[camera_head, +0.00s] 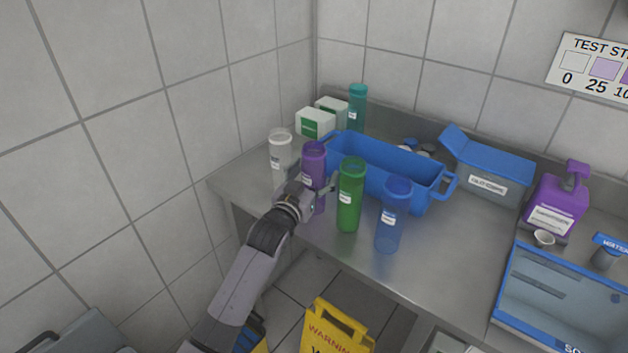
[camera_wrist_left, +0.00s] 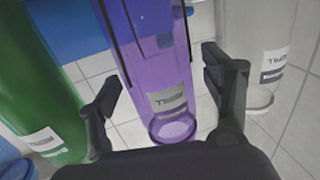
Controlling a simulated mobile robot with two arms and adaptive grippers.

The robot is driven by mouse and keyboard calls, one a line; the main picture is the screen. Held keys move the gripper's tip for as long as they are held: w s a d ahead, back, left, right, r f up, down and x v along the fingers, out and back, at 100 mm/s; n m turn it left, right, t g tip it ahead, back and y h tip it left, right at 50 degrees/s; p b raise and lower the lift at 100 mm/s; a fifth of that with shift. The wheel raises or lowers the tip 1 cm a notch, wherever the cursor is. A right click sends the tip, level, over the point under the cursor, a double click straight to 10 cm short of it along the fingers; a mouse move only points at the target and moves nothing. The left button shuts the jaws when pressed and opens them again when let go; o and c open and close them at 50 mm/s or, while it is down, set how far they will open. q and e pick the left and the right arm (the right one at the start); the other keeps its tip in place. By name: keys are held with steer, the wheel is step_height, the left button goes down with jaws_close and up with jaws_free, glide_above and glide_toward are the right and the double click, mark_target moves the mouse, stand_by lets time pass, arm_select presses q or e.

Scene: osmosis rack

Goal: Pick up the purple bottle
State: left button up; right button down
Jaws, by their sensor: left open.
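The purple bottle (camera_head: 314,160) stands upright near the front left of the steel counter, in front of the blue bin. It is partly hidden by my left gripper (camera_head: 316,192) in the head view. In the left wrist view the purple bottle (camera_wrist_left: 160,65) is between the two open fingers of my left gripper (camera_wrist_left: 165,95). A gap shows on each side, and the fingers do not appear to press on it. Its white label faces the wrist camera. My right gripper is in neither view.
A green bottle (camera_head: 350,195) stands close right of the purple one, and a clear white bottle (camera_head: 280,150) close left. A blue bottle (camera_head: 392,218) is further right. The blue bin (camera_head: 395,175) lies behind. A yellow warning sign (camera_head: 335,328) stands on the floor.

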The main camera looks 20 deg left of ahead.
arm_select(q)
steer(key=c, duration=1.3)
